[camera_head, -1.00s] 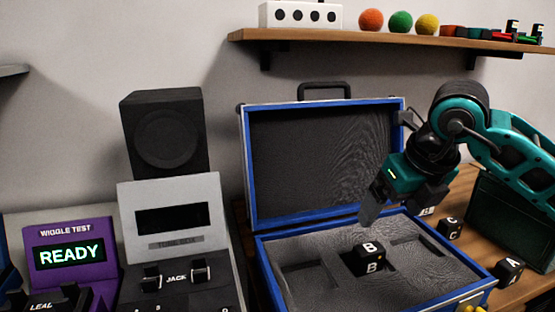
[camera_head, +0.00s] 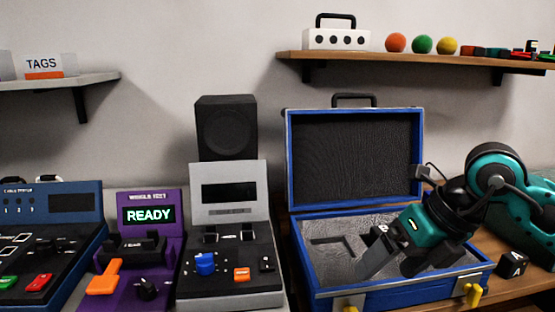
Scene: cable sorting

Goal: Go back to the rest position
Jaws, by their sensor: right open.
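My right gripper (camera_head: 366,265) comes in from the right on its teal and black arm. The case has a grey foam insert (camera_head: 325,228) with cut-out slots. A black block marked B (camera_head: 383,229) shows only in small part behind the gripper. Whether the fingers touch the foam cannot be told. My left gripper is not in view.
A black block marked A (camera_head: 513,264) lies on the table right of the case. A grey test box (camera_head: 228,190), a purple box reading READY (camera_head: 149,200) and a blue panel (camera_head: 75,200) stand to the left. Two wall shelves (camera_head: 420,61) hang above.

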